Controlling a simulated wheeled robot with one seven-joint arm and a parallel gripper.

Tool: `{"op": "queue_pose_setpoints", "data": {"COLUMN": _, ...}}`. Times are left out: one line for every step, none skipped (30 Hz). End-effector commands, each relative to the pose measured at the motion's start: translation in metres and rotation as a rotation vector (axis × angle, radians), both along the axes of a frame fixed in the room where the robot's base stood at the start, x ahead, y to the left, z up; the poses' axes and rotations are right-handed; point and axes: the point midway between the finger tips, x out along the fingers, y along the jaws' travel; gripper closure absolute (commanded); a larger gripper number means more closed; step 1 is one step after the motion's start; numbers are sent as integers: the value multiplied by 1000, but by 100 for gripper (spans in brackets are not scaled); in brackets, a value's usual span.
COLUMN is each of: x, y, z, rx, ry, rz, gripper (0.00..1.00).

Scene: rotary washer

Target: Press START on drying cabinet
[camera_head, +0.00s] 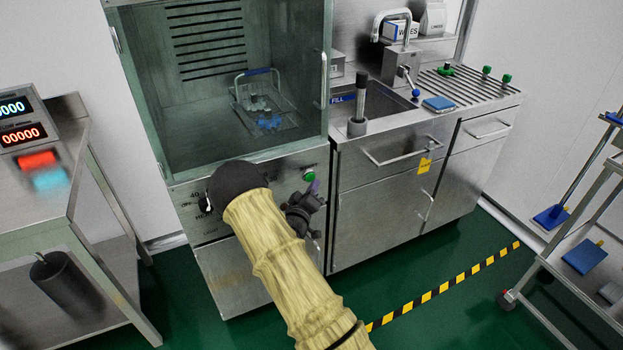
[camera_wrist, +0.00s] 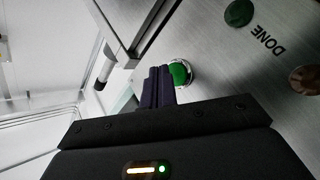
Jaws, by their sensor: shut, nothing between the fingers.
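The drying cabinet (camera_head: 220,110) stands at the centre of the head view, with a basket (camera_head: 263,110) of small blue and grey items inside. A green button (camera_head: 309,175) is on the panel below its chamber. It also shows in the wrist view as a green button in a metal ring (camera_wrist: 181,73). No START label is readable. My gripper (camera_head: 314,188) is just below and right of the button in the head view. In the wrist view its dark fingertips (camera_wrist: 159,74) are together, empty, beside the button and partly overlapping it. I cannot tell whether they touch it.
A green disc (camera_wrist: 238,13) by the word DONE and a brownish disc (camera_wrist: 304,79) are on the panel. A sink counter (camera_head: 400,135) adjoins at right. A steel table (camera_head: 50,180) stands left and a cart (camera_head: 590,240) right. My arm hides part of the panel.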

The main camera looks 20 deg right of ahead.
Motion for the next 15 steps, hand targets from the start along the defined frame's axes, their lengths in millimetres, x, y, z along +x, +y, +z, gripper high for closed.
{"op": "queue_pose_setpoints", "data": {"x": 1, "y": 0, "z": 0, "rx": 0, "ry": -1, "rz": 1, "gripper": 100}}
{"op": "queue_pose_setpoints", "data": {"x": 2, "y": 0, "z": 0, "rx": 0, "ry": -2, "rz": 0, "gripper": 100}}
{"op": "queue_pose_setpoints", "data": {"x": 3, "y": 0, "z": 0, "rx": 0, "ry": -2, "rz": 0, "gripper": 100}}
{"op": "queue_pose_setpoints", "data": {"x": 4, "y": 0, "z": 0, "rx": 0, "ry": -2, "rz": 0, "gripper": 100}}
{"op": "queue_pose_setpoints", "data": {"x": 5, "y": 0, "z": 0, "rx": 0, "ry": -2, "rz": 0, "gripper": 100}}
{"op": "queue_pose_setpoints", "data": {"x": 7, "y": 0, "z": 0, "rx": 0, "ry": -1, "rz": 1, "gripper": 100}}
{"op": "queue_pose_setpoints", "data": {"x": 7, "y": 0, "z": 0, "rx": 0, "ry": 0, "rz": 0, "gripper": 100}}
{"op": "queue_pose_setpoints", "data": {"x": 8, "y": 0, "z": 0, "rx": 0, "ry": 0, "rz": 0, "gripper": 100}}
{"op": "queue_pose_setpoints", "data": {"x": 8, "y": 0, "z": 0, "rx": 0, "ry": 0, "rz": 0, "gripper": 100}}
{"op": "queue_pose_setpoints", "data": {"x": 8, "y": 0, "z": 0, "rx": 0, "ry": 0, "rz": 0, "gripper": 100}}
{"op": "queue_pose_setpoints", "data": {"x": 8, "y": 0, "z": 0, "rx": 0, "ry": 0, "rz": 0, "gripper": 100}}
{"op": "queue_pose_setpoints", "data": {"x": 8, "y": 0, "z": 0, "rx": 0, "ry": 0, "rz": 0, "gripper": 100}}
{"op": "queue_pose_setpoints", "data": {"x": 8, "y": 0, "z": 0, "rx": 0, "ry": 0, "rz": 0, "gripper": 100}}
{"op": "queue_pose_setpoints", "data": {"x": 8, "y": 0, "z": 0, "rx": 0, "ry": 0, "rz": 0, "gripper": 100}}
{"op": "queue_pose_setpoints", "data": {"x": 8, "y": 0, "z": 0, "rx": 0, "ry": 0, "rz": 0, "gripper": 100}}
